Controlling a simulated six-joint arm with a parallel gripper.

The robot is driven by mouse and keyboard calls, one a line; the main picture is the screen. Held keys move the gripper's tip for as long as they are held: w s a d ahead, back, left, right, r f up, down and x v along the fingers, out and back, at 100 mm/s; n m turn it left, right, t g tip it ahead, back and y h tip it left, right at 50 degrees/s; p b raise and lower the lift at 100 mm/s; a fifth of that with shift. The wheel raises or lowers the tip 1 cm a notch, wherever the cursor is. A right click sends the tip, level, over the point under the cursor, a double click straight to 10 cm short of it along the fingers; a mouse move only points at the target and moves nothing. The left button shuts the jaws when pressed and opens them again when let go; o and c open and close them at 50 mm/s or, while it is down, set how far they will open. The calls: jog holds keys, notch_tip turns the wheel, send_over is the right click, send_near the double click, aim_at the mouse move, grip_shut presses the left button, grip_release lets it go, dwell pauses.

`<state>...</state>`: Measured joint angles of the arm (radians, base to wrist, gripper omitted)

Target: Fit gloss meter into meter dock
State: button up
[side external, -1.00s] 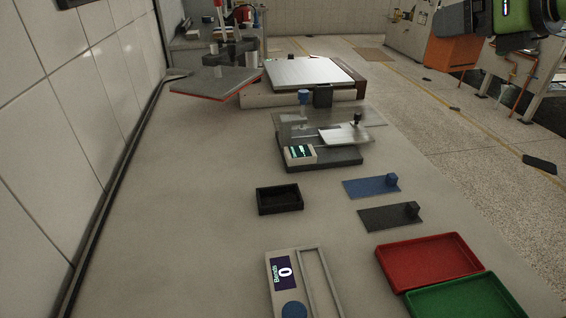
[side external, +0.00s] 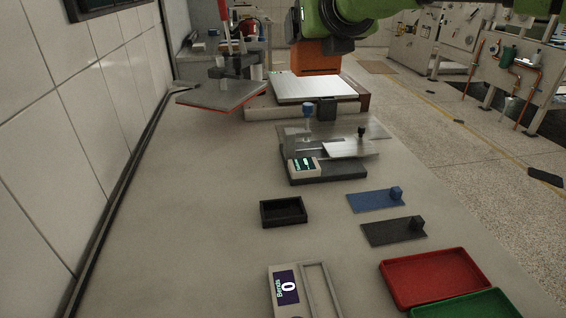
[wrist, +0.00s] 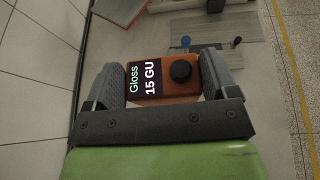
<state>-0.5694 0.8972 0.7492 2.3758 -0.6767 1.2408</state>
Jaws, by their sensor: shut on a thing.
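The gloss meter is an orange block (side external: 316,60). In the wrist view its face (wrist: 180,88) reads "Gloss 15 GU" beside a round black knob. My gripper (wrist: 163,80) is shut on it, one dark finger at each side. In the side view my gripper (side external: 320,44) holds it high, at the top of the picture. A black open-topped box (side external: 283,222) lies on the bench and looks like the meter dock; it appears empty. The meter is well clear of it. I cannot make out the box in the wrist view.
A glass-topped device (side external: 330,172) with a small display stands behind the box. Blue (side external: 370,203) and dark (side external: 390,233) plates lie right of it. Red (side external: 440,254) and green (side external: 475,305) trays and a "Bends 0" counter (side external: 285,288) are in front. The left bench is bare.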

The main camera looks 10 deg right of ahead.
jog(key=s+a+f, duration=0.2)
jog(key=s+a, duration=0.1)
jog(key=a, duration=0.3)
jog(key=shift+m+h, duration=0.3)
jog(key=f, duration=2.6)
jog(key=shift+w+d+f, duration=0.1)
jog(key=shift+w+f, duration=0.15)
jog(key=shift+f, duration=0.15)
jog(key=o, duration=1.1)
jog(key=shift+v, duration=3.8)
